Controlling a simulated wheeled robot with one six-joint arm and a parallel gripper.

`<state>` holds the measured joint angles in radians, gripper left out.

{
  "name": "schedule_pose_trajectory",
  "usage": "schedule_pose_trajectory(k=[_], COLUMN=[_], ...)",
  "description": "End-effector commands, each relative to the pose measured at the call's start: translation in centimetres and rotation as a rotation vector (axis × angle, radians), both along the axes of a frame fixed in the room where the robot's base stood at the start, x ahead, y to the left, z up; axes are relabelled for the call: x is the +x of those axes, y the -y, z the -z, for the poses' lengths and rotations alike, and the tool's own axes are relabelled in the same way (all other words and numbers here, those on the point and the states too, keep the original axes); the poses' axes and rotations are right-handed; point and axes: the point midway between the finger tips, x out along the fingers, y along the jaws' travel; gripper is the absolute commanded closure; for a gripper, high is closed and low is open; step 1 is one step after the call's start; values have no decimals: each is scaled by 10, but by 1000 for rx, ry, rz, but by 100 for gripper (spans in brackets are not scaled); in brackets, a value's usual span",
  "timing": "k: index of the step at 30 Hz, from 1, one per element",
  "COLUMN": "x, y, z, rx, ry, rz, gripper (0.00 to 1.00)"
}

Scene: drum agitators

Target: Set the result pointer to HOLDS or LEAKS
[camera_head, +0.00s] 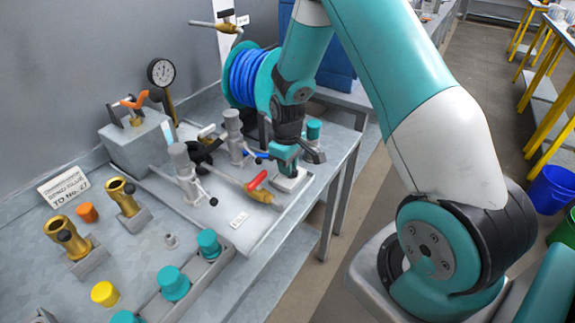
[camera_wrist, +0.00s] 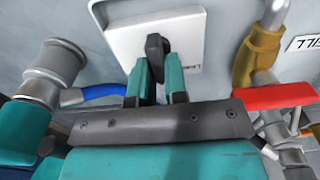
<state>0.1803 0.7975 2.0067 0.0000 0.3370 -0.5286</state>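The result pointer (camera_wrist: 157,48) is a black knob on a white plate (camera_wrist: 190,32) in the wrist view. Its upper end tips slightly left, and its lower part is between my fingers. The plate also shows in the head view (camera_head: 289,185), under my gripper (camera_head: 287,162). In the wrist view my gripper (camera_wrist: 160,75) has its two teal fingers close together, one on each side of the pointer, and looks shut on it. Part of a dark label starting with L shows just right of the right finger. The other label is not visible.
A brass valve with a red lever (camera_head: 257,182) stands close left of my gripper; the lever (camera_wrist: 275,96) is at right in the wrist view. Grey fittings (camera_head: 185,160), a blue hose reel (camera_head: 245,75) and a gauge (camera_head: 160,72) stand around. The bench edge is just right.

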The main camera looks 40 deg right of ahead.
Motion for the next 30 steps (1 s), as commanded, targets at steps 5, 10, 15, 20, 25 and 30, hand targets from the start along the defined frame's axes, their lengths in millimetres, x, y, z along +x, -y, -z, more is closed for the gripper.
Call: schedule_pose_trajectory(k=[5, 10, 15, 20, 25, 30], x=[0, 0, 0, 1, 1, 1], y=[0, 0, 1, 2, 4, 6], z=[0, 0, 0, 0, 0, 0], rx=[0, 0, 0, 0, 0, 0], ry=[0, 0, 0, 0, -1, -1], rz=[0, 14, 75, 179, 317, 453], gripper=[100, 100, 100, 100, 100, 100])
